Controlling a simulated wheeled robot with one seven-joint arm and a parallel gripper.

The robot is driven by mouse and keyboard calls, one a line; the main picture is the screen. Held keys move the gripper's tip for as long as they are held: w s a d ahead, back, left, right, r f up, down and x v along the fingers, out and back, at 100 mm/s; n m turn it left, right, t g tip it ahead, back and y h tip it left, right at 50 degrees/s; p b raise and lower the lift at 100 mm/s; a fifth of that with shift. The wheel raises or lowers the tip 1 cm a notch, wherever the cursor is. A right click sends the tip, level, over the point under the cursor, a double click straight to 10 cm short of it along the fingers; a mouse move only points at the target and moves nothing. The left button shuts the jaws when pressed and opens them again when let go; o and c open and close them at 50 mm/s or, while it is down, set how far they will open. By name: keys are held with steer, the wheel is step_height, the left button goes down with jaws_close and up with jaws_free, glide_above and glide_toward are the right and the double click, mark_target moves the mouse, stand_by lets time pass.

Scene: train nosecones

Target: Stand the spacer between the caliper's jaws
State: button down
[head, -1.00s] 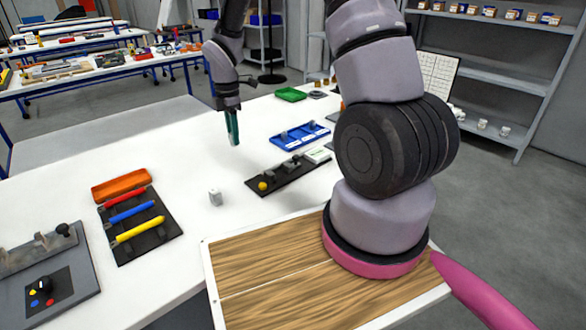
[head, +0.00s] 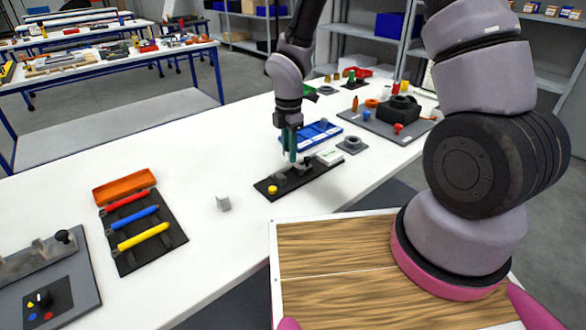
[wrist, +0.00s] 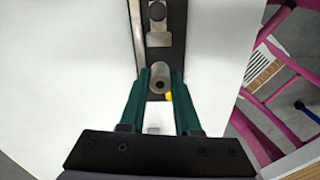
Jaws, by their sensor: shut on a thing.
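The caliper (head: 318,178) is a long black base with grey metal parts and a yellow knob (head: 272,189) at its left end, on the white table. In the wrist view its black base (wrist: 178,40) runs away from my fingers. My gripper (wrist: 158,82) has two green fingers shut on the spacer (wrist: 158,76), a grey cylinder with a hole, seen end-on. In the head view my gripper (head: 293,160) is over the caliper's left half, and the spacer is hard to make out. I cannot tell whether it sits between the jaws or touches the base.
A small light-grey block (head: 223,203) stands left of the caliper. Table between is clear.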

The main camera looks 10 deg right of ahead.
mark_target(289, 177)
steer(key=shift+f, duration=2.7)
steer(key=shift+f, duration=0.15)
steer(key=c, duration=0.6)
jaws_free()
